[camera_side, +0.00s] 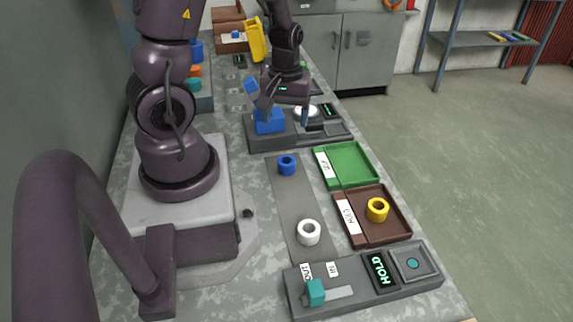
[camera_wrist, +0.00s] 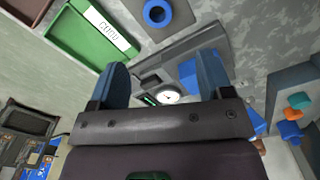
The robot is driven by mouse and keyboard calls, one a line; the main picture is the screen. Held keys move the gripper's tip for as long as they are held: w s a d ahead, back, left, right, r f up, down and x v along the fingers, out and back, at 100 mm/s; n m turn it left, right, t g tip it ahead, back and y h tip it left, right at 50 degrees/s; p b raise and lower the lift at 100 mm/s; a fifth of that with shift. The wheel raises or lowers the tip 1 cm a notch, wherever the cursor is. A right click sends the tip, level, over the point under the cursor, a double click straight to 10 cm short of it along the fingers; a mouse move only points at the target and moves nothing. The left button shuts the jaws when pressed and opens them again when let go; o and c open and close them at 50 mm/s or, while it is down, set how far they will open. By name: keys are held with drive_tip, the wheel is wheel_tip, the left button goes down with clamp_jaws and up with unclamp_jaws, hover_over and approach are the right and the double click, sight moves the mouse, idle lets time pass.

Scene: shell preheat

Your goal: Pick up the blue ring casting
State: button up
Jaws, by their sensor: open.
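The blue ring casting (camera_side: 287,165) lies on a grey strip on the bench, left of the green tray. It also shows at the top of the wrist view (camera_wrist: 157,14), beyond my fingertips. My gripper (camera_side: 284,112) is open and empty, farther back on the bench than the ring and apart from it. It is over a grey fixture (camera_side: 258,141) that carries a blue block (camera_side: 269,121). In the wrist view, my gripper (camera_wrist: 165,64) has its two blue-grey fingers spread wide, with a round white dial between and below them.
A white ring (camera_side: 308,232) lies nearer on the same strip. A green tray (camera_side: 365,160) and a brown tray (camera_side: 397,228) holding a yellow ring (camera_side: 377,209) stand to the right. A control box (camera_side: 350,308) showing HOLD stands at the front. A yellow object (camera_side: 256,40) stands behind.

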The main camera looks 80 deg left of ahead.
hover_over(287, 159)
drive_tip(key=f, duration=0.6)
drive_tip(key=shift+s+d+f, duration=0.15)
drive_tip(key=shift+s+d, duration=0.1)
drive_tip(key=shift+d, duration=0.1)
drive_tip(key=shift+w+f, duration=0.2)
drive_tip(key=shift+f, duration=3)
drive_tip(key=c, duration=1)
drive_tip(key=shift+c, duration=0.2)
